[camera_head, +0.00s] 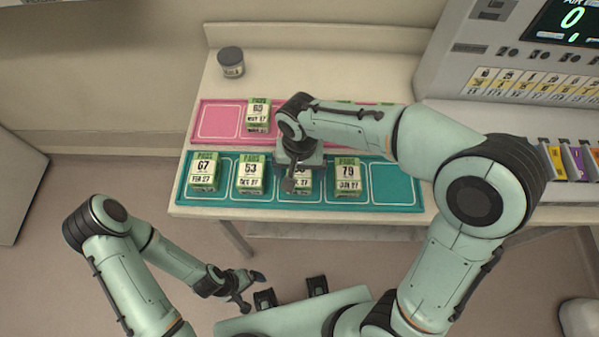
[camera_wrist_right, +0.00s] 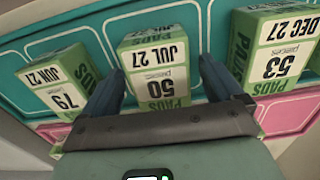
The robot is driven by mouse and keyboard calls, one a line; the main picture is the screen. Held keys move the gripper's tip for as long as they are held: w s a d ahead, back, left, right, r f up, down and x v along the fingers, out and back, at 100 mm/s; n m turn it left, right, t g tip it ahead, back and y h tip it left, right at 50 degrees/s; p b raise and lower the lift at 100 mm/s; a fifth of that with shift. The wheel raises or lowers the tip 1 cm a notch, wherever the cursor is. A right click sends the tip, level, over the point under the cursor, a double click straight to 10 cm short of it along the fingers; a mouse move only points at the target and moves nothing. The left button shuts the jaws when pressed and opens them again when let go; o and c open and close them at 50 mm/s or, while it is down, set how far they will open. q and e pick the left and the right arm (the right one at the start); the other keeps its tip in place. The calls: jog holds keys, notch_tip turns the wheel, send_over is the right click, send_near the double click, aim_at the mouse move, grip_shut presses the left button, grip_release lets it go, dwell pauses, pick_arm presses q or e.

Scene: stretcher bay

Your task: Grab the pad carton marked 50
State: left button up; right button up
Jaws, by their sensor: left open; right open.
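The pad carton marked 50 (camera_wrist_right: 160,85) is green and white, dated JUL 27, and appears upside down in the right wrist view. My right gripper (camera_wrist_right: 160,92) is open, with one finger on either side of this carton; I cannot tell whether they touch it. In the head view, my right gripper (camera_head: 297,178) is over the teal tray (camera_head: 393,184) and largely hides the carton, whose green edge (camera_head: 302,192) shows. My left gripper (camera_head: 243,288) is open and empty, low in front of the table, away from the cartons.
Cartons 53 (camera_head: 250,176) and 79 (camera_head: 347,176) stand on either side, with 67 (camera_head: 204,171) farther left. A pink tray (camera_head: 218,121) behind holds carton 65 (camera_head: 258,113) and others partly hidden by my arm. A lidded jar (camera_head: 231,63) and a monitor (camera_head: 520,70) stand behind.

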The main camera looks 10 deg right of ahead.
jog(key=shift+c, duration=0.3)
jog(key=c, duration=1)
jog(key=shift+c, duration=0.6)
jog(key=shift+r, duration=0.15)
